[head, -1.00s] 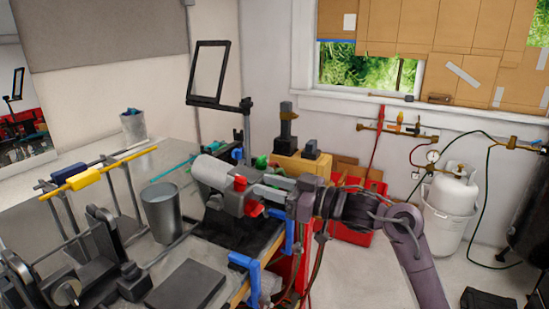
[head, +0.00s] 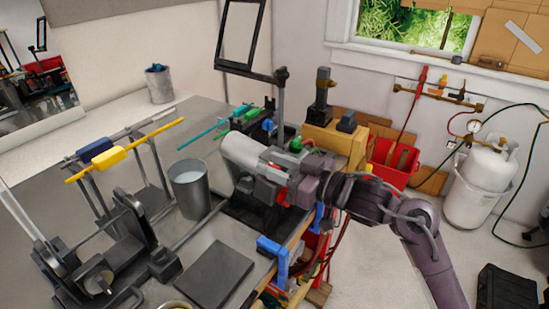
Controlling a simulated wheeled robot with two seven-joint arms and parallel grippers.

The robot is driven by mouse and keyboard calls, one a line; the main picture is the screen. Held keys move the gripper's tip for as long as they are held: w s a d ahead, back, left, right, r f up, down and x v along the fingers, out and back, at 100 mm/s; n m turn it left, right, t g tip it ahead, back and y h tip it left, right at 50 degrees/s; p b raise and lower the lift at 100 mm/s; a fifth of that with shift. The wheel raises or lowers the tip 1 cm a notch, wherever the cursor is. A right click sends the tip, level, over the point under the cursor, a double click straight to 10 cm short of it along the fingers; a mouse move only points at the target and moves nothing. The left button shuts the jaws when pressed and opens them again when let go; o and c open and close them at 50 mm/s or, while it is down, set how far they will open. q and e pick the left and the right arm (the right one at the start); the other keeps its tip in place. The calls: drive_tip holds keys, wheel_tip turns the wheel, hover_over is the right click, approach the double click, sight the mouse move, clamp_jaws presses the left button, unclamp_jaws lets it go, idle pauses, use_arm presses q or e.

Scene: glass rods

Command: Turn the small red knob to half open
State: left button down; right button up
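The grey bench torch (head: 243,153) with a pale barrel lies near the right edge of the workbench. A small red knob (head: 281,195) shows at the lower side of its dark block. A second red part is mostly hidden behind my gripper. My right gripper (head: 277,180) reaches in from the right, with its fingers over the torch's near end beside the red knob. The fingers overlap the torch, so I cannot tell whether they touch or grip the knob, nor how far the knob is turned. My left gripper is not in view.
A metal cup (head: 189,189) stands left of the torch. Yellow and blue handled rods (head: 109,158) rest on a stand further left. A dark flat plate (head: 214,274) lies in front. A blue clamp (head: 273,247) sits at the bench edge. A gas cylinder (head: 482,182) stands on the floor at right.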

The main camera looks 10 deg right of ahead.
drive_tip(key=shift+w+a, duration=0.15)
drive_tip(key=shift+a, duration=0.05)
clamp_jaws()
drive_tip(key=shift+n+g+y+p, duration=0.5)
drive_tip(key=shift+n+g, duration=0.1)
drive_tip(key=shift+n, duration=0.1)
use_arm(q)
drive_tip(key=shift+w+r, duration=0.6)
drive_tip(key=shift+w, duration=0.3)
use_arm(e)
unclamp_jaws()
